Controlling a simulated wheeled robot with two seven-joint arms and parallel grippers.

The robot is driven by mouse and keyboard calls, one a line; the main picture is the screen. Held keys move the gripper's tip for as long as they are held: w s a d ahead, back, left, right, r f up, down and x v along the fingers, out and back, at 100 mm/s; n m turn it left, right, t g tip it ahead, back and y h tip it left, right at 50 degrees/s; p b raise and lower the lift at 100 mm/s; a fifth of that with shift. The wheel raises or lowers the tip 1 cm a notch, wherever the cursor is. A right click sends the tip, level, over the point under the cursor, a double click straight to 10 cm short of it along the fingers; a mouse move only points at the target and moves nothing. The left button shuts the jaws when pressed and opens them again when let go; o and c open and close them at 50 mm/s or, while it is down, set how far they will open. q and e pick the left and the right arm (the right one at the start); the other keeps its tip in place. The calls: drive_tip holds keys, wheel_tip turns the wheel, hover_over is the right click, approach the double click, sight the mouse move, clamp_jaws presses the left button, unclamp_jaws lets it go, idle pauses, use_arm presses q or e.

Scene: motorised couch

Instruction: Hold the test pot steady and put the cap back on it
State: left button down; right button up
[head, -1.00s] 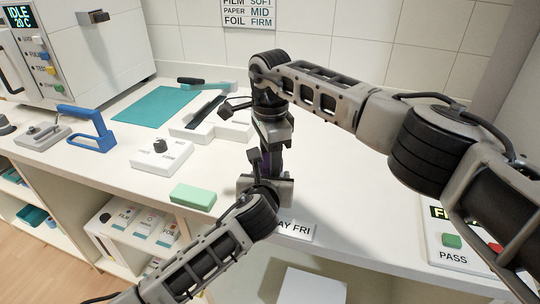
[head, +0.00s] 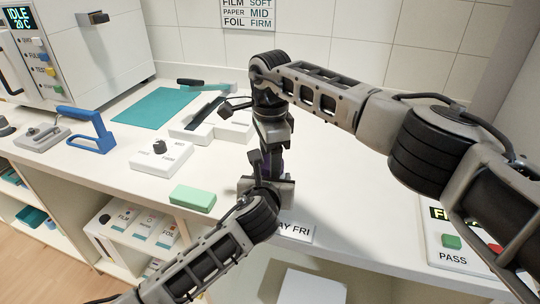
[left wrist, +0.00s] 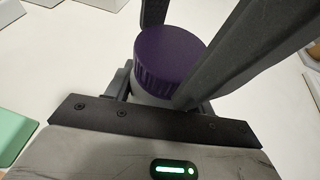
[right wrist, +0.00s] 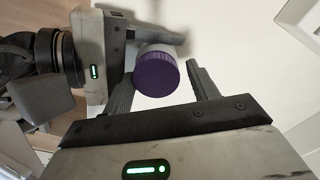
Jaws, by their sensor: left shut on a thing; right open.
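The test pot (right wrist: 152,50) has a pale body, and its ridged purple cap (left wrist: 170,58) sits on its top. The cap also shows in the right wrist view (right wrist: 157,75). In the head view the pot and cap are mostly hidden between my two grippers. My left gripper (head: 264,178) is shut on the pot's body below the cap. My right gripper (head: 270,140) is above it, pointing down. Its open fingers (right wrist: 163,70) stand on either side of the cap, with a gap visible on the right side in the right wrist view.
A green block (head: 193,198) lies near the counter's front edge, left of my grippers. A white box with a knob (head: 160,153), a blue-handled device (head: 88,130) and a teal mat (head: 160,106) are farther left. A PASS panel (head: 452,250) stands at the right.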

use_arm(q)
drive_tip(key=shift+w+a, duration=0.15)
drive_tip(key=shift+a, duration=0.15)
use_arm(e)
drive_tip(key=shift+s+a+r, duration=0.1)
drive_tip(key=shift+s+a, duration=0.1)
drive_tip(key=shift+s, duration=0.05)
use_arm(q)
drive_tip(key=shift+f, duration=0.3)
use_arm(e)
wheel_tip(320, 180, up, 5)
drive_tip(key=shift+f, duration=0.15)
use_arm(q)
drive_tip(key=shift+r, duration=0.1)
use_arm(e)
drive_tip(key=shift+w+f, duration=0.1)
drive_tip(key=shift+f, duration=0.05)
use_arm(q)
drive_tip(key=shift+d, duration=0.1)
use_arm(e)
drive_tip(key=shift+d, duration=0.1)
drive_tip(key=shift+c, duration=0.3)
